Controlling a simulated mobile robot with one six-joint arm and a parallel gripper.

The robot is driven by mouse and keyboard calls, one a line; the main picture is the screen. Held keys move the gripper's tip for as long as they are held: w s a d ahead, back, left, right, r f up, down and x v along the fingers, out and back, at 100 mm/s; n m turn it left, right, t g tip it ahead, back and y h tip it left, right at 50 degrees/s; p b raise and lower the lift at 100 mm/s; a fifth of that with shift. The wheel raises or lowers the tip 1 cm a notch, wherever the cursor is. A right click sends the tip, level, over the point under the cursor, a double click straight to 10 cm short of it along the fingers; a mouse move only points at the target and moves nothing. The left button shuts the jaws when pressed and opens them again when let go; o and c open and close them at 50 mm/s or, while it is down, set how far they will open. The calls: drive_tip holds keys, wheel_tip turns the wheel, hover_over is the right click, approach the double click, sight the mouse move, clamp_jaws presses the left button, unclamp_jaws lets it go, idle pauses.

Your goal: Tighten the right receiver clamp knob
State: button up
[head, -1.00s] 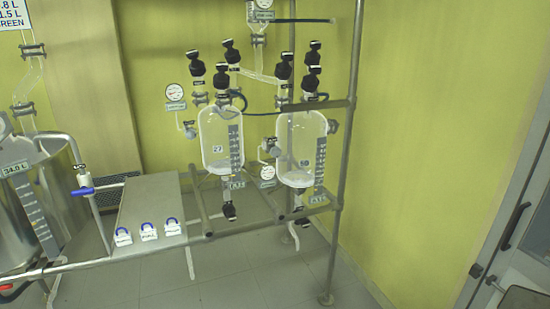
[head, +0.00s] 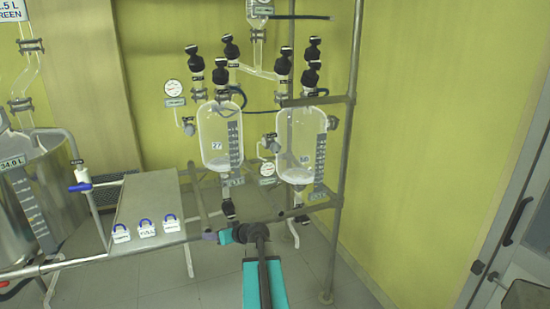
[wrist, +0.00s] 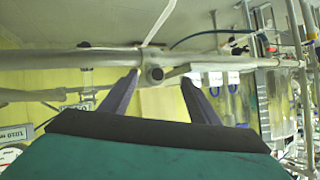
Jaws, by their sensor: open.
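The right receiver (head: 296,148) is a clear glass vessel marked 50, hung in the metal frame. Round grey fittings show at its right side (head: 332,123) and left side (head: 272,144); I cannot tell which is the clamp knob. My gripper (head: 209,236) is low at the front rail, below and left of that receiver, and points left. In the wrist view its two dark fingers (wrist: 159,77) are spread and empty. A round pipe end (wrist: 155,74) on a rail joint shows between the fingertips; contact is unclear. My arm covers part of the rail.
The left receiver (head: 220,140), marked 27, hangs beside the right one. A metal bench (head: 148,200) with blue-handled lock tags (head: 147,228) stands left of my gripper. The front rail (head: 85,258) and right post (head: 337,220) border the rig.

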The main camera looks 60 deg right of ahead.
drive_tip(key=s+d+r+m+t+h, duration=0.1)
drive_tip(key=s+d+r+h, duration=0.25)
drive_tip(key=d+r, duration=0.4)
drive_tip(key=s+d+r+m+t+h, duration=0.1)
drive_tip(key=s+d+r+h, duration=0.1)
drive_tip(key=s+d+r, duration=0.45)
drive_tip(key=h+b, duration=0.1)
drive_tip(key=h, duration=0.3)
approach(276, 149)
drive_tip(key=shift+m, duration=0.4)
drive_tip(key=v, duration=0.4)
drive_tip(key=shift+s+a+r, duration=0.1)
drive_tip(key=shift+s+r, duration=0.1)
drive_tip(key=shift+s, duration=0.2)
drive_tip(key=shift+w+y, duration=0.1)
drive_tip(key=shift+y, duration=0.15)
drive_tip(key=shift+p+x, duration=1.85)
drive_tip(key=shift+x, duration=5)
